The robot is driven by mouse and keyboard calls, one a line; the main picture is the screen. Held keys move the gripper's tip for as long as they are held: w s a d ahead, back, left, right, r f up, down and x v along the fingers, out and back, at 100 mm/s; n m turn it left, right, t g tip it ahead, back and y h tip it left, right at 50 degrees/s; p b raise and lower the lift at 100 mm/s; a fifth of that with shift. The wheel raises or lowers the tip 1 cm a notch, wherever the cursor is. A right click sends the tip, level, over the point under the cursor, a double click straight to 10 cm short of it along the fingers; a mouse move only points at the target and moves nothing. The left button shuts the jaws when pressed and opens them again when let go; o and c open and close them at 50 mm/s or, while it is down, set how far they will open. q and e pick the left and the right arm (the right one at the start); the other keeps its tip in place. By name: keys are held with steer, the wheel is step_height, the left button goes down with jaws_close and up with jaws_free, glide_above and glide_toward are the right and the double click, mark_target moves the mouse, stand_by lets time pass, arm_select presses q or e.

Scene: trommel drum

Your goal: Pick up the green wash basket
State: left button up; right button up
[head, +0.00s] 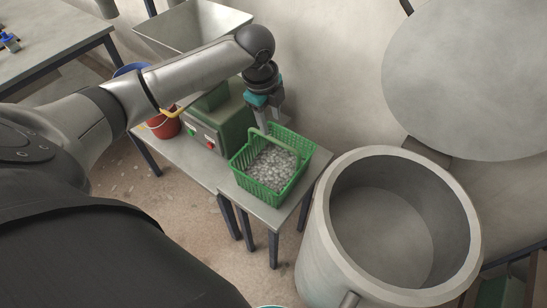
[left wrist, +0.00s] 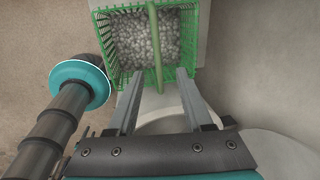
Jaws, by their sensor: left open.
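The green wash basket (head: 291,185) stands upright on the small grey table, filled with grey pebbles (head: 272,166). Its green handle arches over the top. My left gripper (head: 267,120) is above the basket's far left side, pointing down. In the left wrist view the basket (left wrist: 191,50) is at the top, with the handle (left wrist: 155,45) running between the lines of the two open fingers (left wrist: 157,72). The fingers are empty; whether they reach the handle's height I cannot tell. My right gripper is not in view.
A green machine (head: 228,120) with red buttons stands left of the basket, near a red bucket (head: 163,127). A large pale drum (head: 325,240) stands close right of the small table (head: 266,213). A metal hopper (head: 190,25) is behind.

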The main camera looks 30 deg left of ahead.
mark_target(274, 139)
arm_select(q)
steer(key=f, duration=0.3)
steer(key=w+f+b, duration=0.1)
steer(key=f, duration=0.3)
steer(key=shift+w+d+f, duration=0.1)
steer(key=shift+w, duration=0.1)
steer(key=shift+w+f+b, duration=0.2)
steer(key=shift+f+b, duration=0.25)
steer(key=shift+f, duration=0.9)
steer(key=shift+w+f+b, duration=0.15)
steer(key=shift+f+b, duration=0.3)
steer(key=shift+f, duration=0.9)
jaws_close()
steer(key=shift+r, duration=0.1)
